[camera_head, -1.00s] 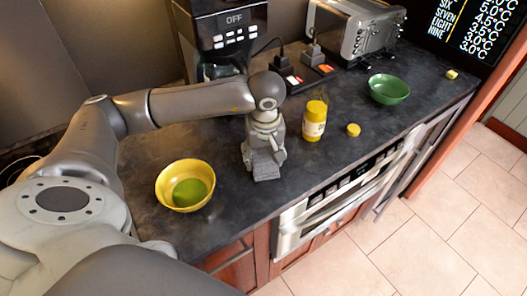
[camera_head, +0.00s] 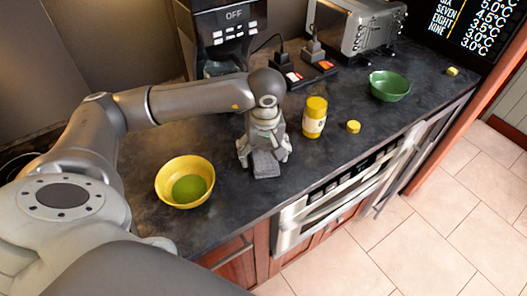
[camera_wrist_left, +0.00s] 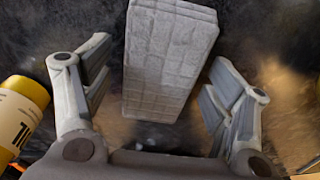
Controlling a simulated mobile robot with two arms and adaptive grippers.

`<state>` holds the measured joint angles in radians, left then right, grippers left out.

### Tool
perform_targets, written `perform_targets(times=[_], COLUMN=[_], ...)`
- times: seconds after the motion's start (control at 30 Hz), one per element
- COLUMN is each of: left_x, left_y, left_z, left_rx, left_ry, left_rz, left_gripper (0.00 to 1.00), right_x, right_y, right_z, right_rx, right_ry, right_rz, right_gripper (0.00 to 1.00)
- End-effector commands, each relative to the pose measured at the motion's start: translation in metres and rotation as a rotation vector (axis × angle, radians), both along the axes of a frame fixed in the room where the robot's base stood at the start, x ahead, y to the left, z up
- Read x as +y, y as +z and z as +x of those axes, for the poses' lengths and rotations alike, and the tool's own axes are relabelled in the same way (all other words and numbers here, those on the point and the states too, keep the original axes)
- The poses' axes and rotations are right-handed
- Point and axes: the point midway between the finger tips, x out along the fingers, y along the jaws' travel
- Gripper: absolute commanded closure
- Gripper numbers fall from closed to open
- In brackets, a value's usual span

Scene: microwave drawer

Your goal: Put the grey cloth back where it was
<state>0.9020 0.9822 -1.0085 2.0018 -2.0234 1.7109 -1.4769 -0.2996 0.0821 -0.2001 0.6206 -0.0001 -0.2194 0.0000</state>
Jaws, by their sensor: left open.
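The grey cloth (camera_head: 265,164) is a folded block lying on the dark counter, below my left gripper in the head view. My left gripper (camera_head: 264,158) is open, with its fingers spread on either side of the cloth. In the left wrist view the cloth (camera_wrist_left: 168,58) lies between and beyond the open fingers (camera_wrist_left: 152,105), with gaps on both sides, so it is not gripped. My right gripper is not in view.
A coffee machine (camera_head: 228,30) and toaster (camera_head: 365,28) stand behind.

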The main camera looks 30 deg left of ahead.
Motion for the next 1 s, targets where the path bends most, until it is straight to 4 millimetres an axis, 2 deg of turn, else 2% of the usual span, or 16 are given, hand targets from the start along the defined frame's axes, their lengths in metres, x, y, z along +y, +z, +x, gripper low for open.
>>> perform_targets(times=[0.03,0.17,0.4,0.57,0.73,1.0], left_x=[0.0,-0.002,-0.007,-0.009,-0.01,-0.011], left_y=[0.005,0.024,0.077,0.104,0.118,0.121], left_z=[0.0,0.0,-0.005,-0.008,-0.01,-0.01], left_rx=[0.0,-0.008,-0.008,-0.005,-0.001,-0.001], left_ry=[0.0,-0.001,-0.003,-0.001,0.0,0.0], left_rz=[0.0,-0.001,0.0,-0.001,0.0,-0.001], left_gripper=[0.21,0.21,0.21,0.21,0.21,0.21], right_x=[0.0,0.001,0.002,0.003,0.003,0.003], right_y=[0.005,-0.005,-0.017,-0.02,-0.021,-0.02], right_z=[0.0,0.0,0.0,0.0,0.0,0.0], right_rx=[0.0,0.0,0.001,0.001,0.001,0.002], right_ry=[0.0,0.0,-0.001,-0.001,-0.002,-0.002], right_rz=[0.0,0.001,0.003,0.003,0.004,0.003], right_gripper=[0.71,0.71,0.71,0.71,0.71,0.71])
